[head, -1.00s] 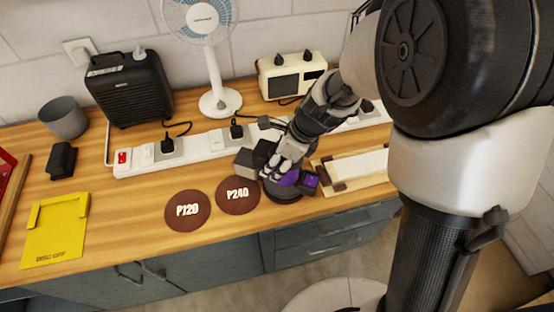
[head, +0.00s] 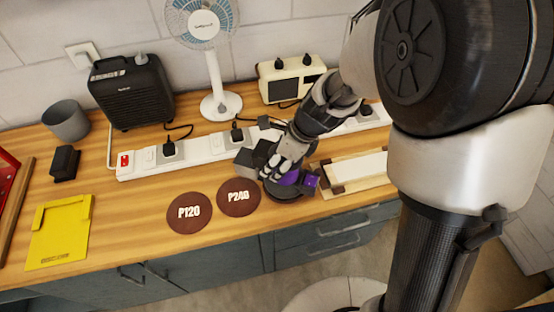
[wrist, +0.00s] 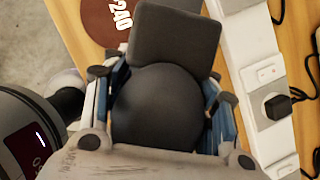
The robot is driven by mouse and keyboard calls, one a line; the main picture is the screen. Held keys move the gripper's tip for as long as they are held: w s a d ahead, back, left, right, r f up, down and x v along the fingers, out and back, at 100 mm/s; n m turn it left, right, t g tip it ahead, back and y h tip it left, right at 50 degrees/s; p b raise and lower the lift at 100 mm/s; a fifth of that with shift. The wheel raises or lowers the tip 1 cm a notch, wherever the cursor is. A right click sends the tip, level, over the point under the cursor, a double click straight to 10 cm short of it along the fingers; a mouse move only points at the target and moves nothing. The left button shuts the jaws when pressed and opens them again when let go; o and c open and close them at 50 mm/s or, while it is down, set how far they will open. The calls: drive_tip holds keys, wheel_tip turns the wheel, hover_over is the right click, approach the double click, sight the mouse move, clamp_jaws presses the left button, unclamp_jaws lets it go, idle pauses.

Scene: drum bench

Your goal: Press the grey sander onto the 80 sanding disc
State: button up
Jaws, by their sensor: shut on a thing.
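My gripper (wrist: 166,115) is shut on the grey sander, with its fingers on either side of the round dark body (wrist: 160,100). A squarish dark grey block (wrist: 175,35) sticks out beyond that body. In the head view the sander (head: 246,162) is low at the bench's front edge, right of the P240 disc, partly covered by my gripper (head: 287,172). A dark round base (head: 284,194) shows beneath it. I cannot tell whether it touches anything. No disc marked 80 is visible; anything under the sander is hidden.
Brown discs P120 (head: 190,213) and P240 (head: 238,197) lie left of the sander. A yellow plate (head: 60,236) is at left. A power strip (head: 200,150) with plugs runs behind. A wooden-framed white block (head: 358,168) is close on the right.

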drive_tip(key=shift+w+r+p, duration=0.1)
drive_tip(key=shift+r+p, duration=2.1)
drive_tip(key=shift+r, duration=0.1)
